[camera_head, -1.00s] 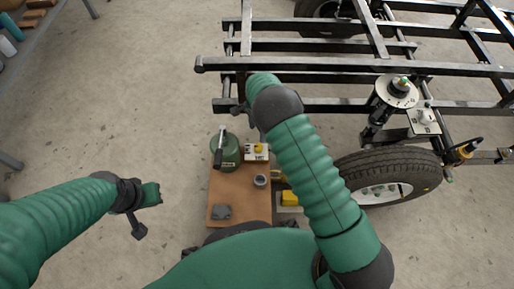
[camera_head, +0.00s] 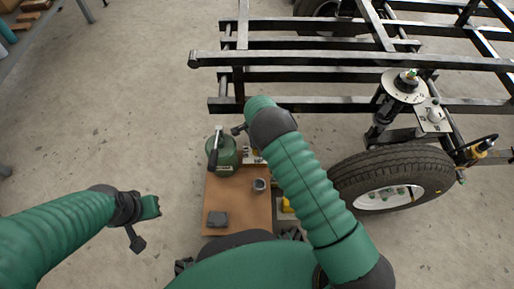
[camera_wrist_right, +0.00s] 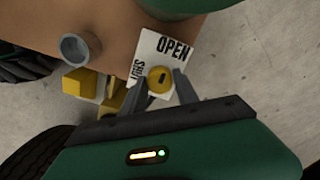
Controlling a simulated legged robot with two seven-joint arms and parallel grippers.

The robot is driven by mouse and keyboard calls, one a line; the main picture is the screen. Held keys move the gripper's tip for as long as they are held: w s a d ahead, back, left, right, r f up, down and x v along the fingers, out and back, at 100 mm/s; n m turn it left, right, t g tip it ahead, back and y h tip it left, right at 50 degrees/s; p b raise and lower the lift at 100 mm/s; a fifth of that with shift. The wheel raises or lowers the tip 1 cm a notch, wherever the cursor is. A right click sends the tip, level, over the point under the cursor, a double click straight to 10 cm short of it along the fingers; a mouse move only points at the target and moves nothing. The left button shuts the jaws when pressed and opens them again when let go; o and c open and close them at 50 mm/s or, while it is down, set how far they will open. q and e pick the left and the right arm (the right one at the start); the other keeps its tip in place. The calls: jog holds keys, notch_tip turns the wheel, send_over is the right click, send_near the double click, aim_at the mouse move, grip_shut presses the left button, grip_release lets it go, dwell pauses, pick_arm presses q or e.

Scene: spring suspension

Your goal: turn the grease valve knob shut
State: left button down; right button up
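In the head view my right forearm hides most of the plate (camera_head: 249,155) and the knob.
A grey cup (camera_head: 259,185) and a dark block (camera_head: 217,219) are on the board. A black frame (camera_head: 300,103) and tire (camera_head: 400,165) lie beyond and right.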

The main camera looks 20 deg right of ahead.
grip_shut()
jog(key=shift+r+n+p, duration=0.2)
jog(key=shift+n+p, duration=0.6)
jog(key=shift+p, duration=0.15)
jog(key=shift+n+p, duration=0.65)
jog(key=shift+n, duration=0.25)
jog(key=n+p, duration=0.1)
jog(key=n, duration=0.2)
jog(key=shift+p, duration=0.4)
jog(key=n+p, duration=0.1)
jog(key=n, duration=0.5)
jog(key=shift+f, duration=0.15)
jog(key=n+p, duration=0.1)
jog(key=n, duration=0.4)
jog(key=shift+n, duration=0.4)
